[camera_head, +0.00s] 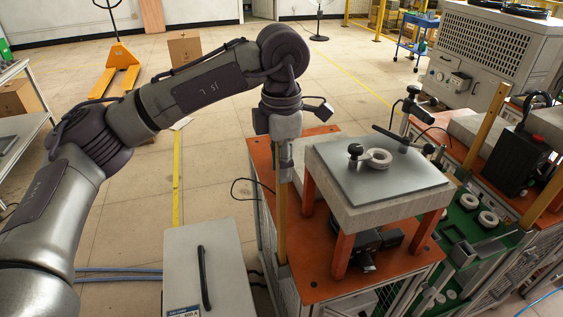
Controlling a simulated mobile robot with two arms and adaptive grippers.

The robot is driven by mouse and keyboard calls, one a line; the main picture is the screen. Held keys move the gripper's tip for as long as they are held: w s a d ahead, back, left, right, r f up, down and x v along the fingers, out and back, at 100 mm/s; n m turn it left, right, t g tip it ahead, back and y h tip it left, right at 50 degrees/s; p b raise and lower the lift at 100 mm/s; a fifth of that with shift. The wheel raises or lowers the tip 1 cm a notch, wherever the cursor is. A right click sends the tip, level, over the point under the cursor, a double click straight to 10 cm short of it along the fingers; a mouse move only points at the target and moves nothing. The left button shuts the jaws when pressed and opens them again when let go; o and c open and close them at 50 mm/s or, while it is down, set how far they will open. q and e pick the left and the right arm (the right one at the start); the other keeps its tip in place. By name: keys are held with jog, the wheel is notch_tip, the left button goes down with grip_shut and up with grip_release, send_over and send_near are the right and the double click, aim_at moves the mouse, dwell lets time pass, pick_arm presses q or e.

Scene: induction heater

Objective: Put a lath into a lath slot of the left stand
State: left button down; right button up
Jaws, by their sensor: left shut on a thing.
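My left gripper (284,163) points straight down at the left edge of the left stand (315,288), which has an orange top. It is shut on a wooden lath (281,225), gripping its upper end. The lath is upright, and its lower end is at a small grey lath slot (283,270) on the stand's left edge. I cannot tell how deep it sits in the slot. Another lath (487,125) stands upright in the stand to the right, and one more lath (541,203) leans at the right edge. My right gripper is not in view.
A raised grey plate (345,178) on orange legs, with a ring (378,158) on it, stands close right of the lath. A grey cabinet (203,265) with a black handle is left of the stand. Green fixtures with rings lie to the right.

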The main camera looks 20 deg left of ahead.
pick_arm(q)
jog(key=shift+f+b, duration=0.75)
jog(key=shift+f, duration=0.3)
jog(key=c, duration=0.8)
grip_release()
notch_tip(320, 180, up, 12)
jog(key=shift+r, duration=0.1)
